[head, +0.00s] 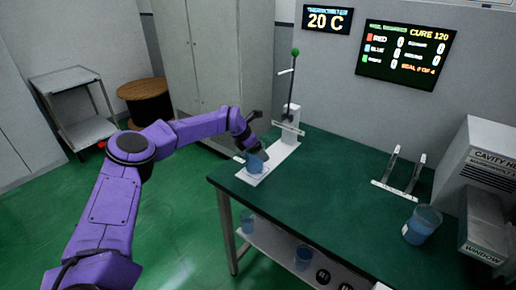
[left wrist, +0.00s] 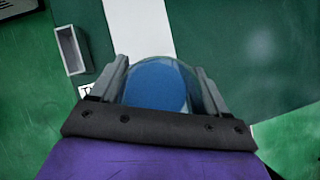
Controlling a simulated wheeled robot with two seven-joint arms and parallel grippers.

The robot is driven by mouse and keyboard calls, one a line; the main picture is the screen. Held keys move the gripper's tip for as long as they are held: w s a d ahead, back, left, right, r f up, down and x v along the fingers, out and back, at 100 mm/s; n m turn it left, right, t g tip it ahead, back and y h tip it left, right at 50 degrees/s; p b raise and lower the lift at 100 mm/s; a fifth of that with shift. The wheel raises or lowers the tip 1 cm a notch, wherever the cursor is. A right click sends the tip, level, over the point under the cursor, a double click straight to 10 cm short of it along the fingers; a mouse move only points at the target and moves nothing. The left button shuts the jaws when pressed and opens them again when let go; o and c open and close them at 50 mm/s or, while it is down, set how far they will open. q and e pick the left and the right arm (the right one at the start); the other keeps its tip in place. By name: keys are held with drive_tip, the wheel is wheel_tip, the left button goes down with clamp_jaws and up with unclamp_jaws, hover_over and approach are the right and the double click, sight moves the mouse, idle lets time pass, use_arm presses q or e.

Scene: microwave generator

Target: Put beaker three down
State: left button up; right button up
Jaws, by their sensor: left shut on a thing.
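In the head view my left gripper (head: 254,150) is at the far left end of the green table. It is shut on a beaker of blue liquid (head: 255,164), which is at the white base plate of a stand (head: 286,152). In the left wrist view the beaker (left wrist: 156,86) sits between the two grey fingers of the left gripper (left wrist: 160,85), over the white strip. I cannot tell whether the beaker touches the plate. No number on it is readable. My right gripper is not in view.
Another blue beaker (head: 421,225) stands on the table's right, beside the cavity machine (head: 480,165). A white bracket (head: 400,175) stands at the back. More beakers (head: 303,257) are on the shelf below. The table's middle (head: 320,195) is clear.

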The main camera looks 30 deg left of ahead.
use_arm(q)
drive_tip(key=shift+w+f, duration=0.1)
drive_tip(key=shift+f, duration=0.5)
drive_tip(key=o, duration=1.3)
drive_tip(key=shift+r, duration=0.2)
drive_tip(key=shift+a+r, duration=0.1)
drive_tip(key=shift+r, duration=0.1)
drive_tip(key=b+v, duration=0.2)
drive_tip(key=v, duration=0.9)
drive_tip(key=shift+s+r+b, duration=0.15)
drive_tip(key=shift+s+b, duration=0.15)
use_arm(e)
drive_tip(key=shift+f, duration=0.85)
